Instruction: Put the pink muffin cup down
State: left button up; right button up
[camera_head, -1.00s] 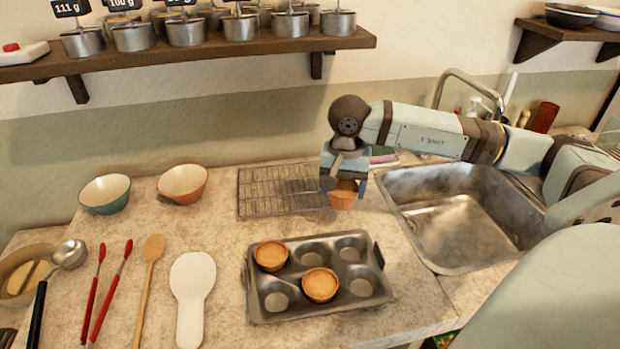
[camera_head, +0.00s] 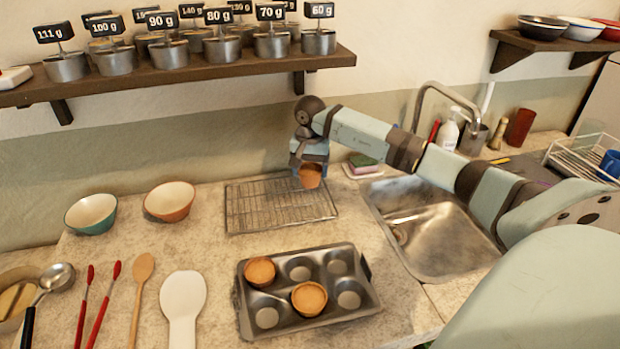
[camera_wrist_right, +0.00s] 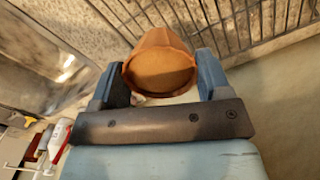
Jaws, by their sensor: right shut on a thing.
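My right gripper (camera_head: 309,168) is shut on a muffin cup (camera_head: 310,178), which looks orange-brown rather than pink. It holds the cup above the far right part of the wire cooling rack (camera_head: 265,208). In the right wrist view the cup (camera_wrist_right: 161,68) sits between the two blue fingers of the gripper (camera_wrist_right: 163,82), with its round filled top facing the camera. The rack's bars (camera_wrist_right: 235,30) show behind it. The muffin tin (camera_head: 350,318) holds two similar cups, one back left (camera_head: 260,271) and one front middle (camera_head: 309,298). My left gripper is out of view.
The sink (camera_head: 440,240) lies right of the rack, with a sponge (camera_head: 363,162) behind it. Two bowls (camera_head: 92,213) (camera_head: 169,201) stand left of the rack. Utensils lie at front left. A wall shelf (camera_head: 200,75) with metal pots hangs above. Most of the rack is bare.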

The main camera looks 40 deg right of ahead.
aim_at(310, 168)
notch_tip(310, 168, down, 3)
jog(key=shift+a+f, duration=0.1)
jog(key=shift+f, duration=0.1)
jog(key=shift+w+d+f, duration=0.2)
jog(key=shift+f, duration=0.05)
jog(key=shift+f, duration=0.2)
jog(key=o, duration=0.9)
jog(key=shift+r, duration=0.15)
jog(key=shift+r, duration=3.85)
